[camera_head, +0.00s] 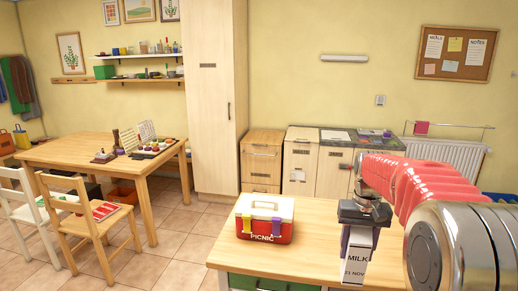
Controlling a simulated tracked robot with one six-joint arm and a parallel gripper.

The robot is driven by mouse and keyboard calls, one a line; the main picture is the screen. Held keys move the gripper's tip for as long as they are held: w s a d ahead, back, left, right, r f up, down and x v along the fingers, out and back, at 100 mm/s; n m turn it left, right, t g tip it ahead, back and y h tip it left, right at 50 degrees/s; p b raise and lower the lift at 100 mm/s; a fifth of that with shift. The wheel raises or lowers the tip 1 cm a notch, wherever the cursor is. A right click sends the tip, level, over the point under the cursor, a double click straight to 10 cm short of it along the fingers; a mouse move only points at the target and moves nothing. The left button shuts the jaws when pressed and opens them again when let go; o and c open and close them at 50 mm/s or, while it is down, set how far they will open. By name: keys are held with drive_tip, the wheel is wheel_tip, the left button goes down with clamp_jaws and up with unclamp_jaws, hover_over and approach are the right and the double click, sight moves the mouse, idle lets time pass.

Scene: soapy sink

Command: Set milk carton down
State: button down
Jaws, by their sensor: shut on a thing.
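The milk carton (356,262) is white with dark lettering reading "MILK" and a date, and has a purple stripe on its side. My gripper (361,222) is shut on its upper part and holds it roughly upright. The carton shows in front of the near wooden table (312,250), close to that table's front edge. I cannot tell whether its base touches anything, as its lower end is near the bottom of the picture.
A red and white picnic box (265,218) stands on the near table, left of the carton. The tabletop between them is clear. Low cabinets (300,160) stand behind. A dining table (100,155) with chairs (85,225) is at the left.

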drive_tip(key=a+f+n, duration=0.2)
drive_tip(key=a+f, duration=0.9)
drive_tip(key=f, duration=0.2)
drive_tip(key=shift+a, duration=0.15)
drive_tip(key=shift+w, duration=0.2)
idle(0.9)
